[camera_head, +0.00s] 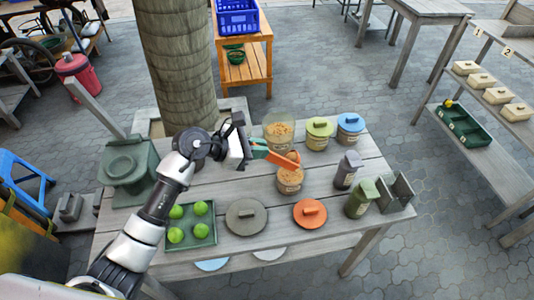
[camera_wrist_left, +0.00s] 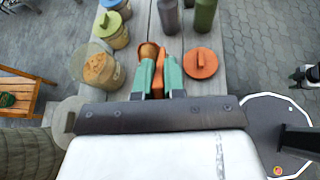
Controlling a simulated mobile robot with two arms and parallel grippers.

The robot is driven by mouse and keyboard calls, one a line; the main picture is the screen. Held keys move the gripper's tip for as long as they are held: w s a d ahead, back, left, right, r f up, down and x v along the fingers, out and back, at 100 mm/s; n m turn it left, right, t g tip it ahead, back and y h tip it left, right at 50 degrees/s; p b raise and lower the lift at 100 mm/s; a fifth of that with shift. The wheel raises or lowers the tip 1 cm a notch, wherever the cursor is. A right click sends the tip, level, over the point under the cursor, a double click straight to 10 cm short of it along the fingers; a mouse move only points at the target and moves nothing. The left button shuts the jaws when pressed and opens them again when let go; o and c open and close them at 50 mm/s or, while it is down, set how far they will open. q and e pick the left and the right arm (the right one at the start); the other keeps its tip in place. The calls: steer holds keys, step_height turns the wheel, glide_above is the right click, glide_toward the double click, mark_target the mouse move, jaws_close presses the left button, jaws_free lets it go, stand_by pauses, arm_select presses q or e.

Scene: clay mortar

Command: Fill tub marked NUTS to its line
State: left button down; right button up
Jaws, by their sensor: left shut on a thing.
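My left gripper (camera_head: 262,150) is shut on an orange scoop (camera_head: 283,160). In the left wrist view its green fingers (camera_wrist_left: 159,76) grip the scoop handle, and the brown bowl (camera_wrist_left: 149,49) lies beyond them. The scoop is over a round tub (camera_head: 289,184) with tan contents and a label too small to read. The scoop partly covers the tub's mouth, so its fill level and line are unclear. Behind it stands a clear bin (camera_head: 278,137) of orange-brown pieces, also in the left wrist view (camera_wrist_left: 95,67). At that view's right edge, what looks like my right gripper (camera_wrist_left: 303,76) is small and unclear.
An orange lid (camera_head: 310,214) and a grey lid (camera_head: 246,217) lie in front. A green tray (camera_head: 207,243) of green fruit is left. Lidded tubs, yellow-green (camera_head: 319,134) and blue (camera_head: 350,131), stand behind. Dark grey (camera_head: 347,170) and green (camera_head: 361,199) canisters stand right.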

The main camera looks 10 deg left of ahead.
arm_select(q)
steer(key=s+a+f+t+h+b, duration=0.1)
steer(key=a+f+h+b, duration=0.3)
steer(key=b, duration=1.1)
step_height(320, 180, down, 2)
steer(key=shift+s+a+f+t+h+b, duration=0.1)
steer(key=shift+s+a+t+h+b, duration=0.15)
steer(key=shift+a+t+h+b, duration=0.25)
steer(key=shift+d+n, duration=0.1)
steer(key=shift+n, duration=0.2)
